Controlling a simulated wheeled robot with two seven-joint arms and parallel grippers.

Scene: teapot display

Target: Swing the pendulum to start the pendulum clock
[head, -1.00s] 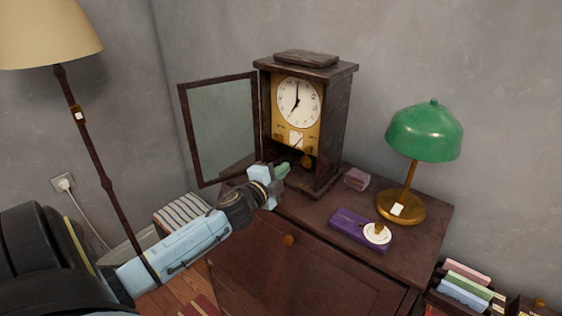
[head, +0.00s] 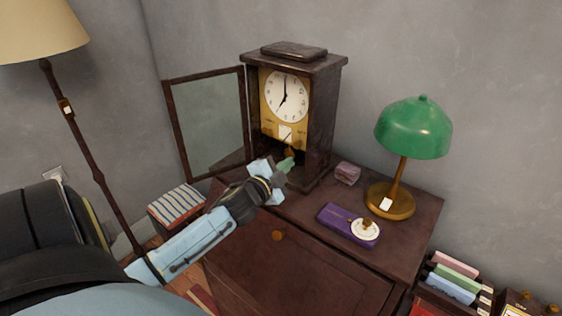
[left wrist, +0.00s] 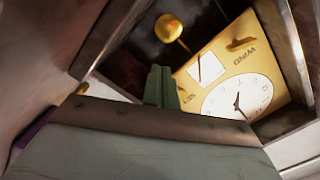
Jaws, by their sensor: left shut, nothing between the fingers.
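The pendulum clock (head: 318,118) stands upright on the dark wooden cabinet, its glass door (head: 208,125) swung open to the left. Its white dial (head: 287,97) sits on a gold plate. The gold pendulum bob (head: 290,152) hangs below the plate, partly hidden behind my left gripper's tip. In the left wrist view, the round bob (left wrist: 168,27) shows on its short rod beyond the green fingers. My left gripper (head: 287,164) is shut and empty at the lower opening of the case, close to the bob; I cannot tell whether they touch. My right gripper is out of view.
On the cabinet (head: 298,211), right of the clock, are a small pinkish box (head: 347,173), a purple case (head: 340,222) with a white saucer (head: 366,230), and a green lamp (head: 413,128). A floor lamp (head: 84,150) stands left. The open door hangs beside my left arm.

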